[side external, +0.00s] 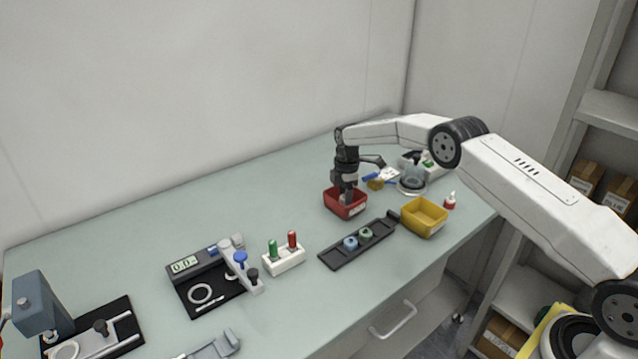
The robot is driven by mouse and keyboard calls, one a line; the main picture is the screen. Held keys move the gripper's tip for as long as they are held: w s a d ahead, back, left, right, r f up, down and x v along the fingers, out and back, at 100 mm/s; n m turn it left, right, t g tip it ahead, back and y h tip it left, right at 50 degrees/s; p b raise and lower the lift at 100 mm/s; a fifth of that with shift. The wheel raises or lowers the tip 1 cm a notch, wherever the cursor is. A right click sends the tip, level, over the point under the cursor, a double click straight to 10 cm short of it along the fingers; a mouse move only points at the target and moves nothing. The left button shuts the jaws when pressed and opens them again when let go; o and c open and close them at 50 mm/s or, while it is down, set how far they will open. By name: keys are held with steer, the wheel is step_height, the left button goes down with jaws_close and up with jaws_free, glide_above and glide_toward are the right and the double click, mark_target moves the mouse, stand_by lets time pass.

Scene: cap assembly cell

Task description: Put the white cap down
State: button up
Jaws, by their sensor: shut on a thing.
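My gripper (347,196) points straight down with its fingertips inside the red bin (346,210). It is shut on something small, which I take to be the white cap. The fingers and the bin walls hide most of it, so I cannot make out its shape or whether it touches the bin floor. No other white cap can be made out on the table.
A black rail (345,256) with a blue and a green ring-like part lies in front of the red bin. A yellow bin (424,217) stands to the right, near a small red-and-white bottle (450,201). A white block (284,260) holds green and red pegs. The table behind and left is clear.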

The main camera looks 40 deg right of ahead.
steer(key=shift+f, duration=0.55)
steer(key=shift+f, duration=0.35)
steer(key=o, duration=0.8)
steer(key=shift+r, duration=0.2)
step_height(320, 180, up, 12)
steer(key=shift+r, duration=0.2)
stand_by(0.5)
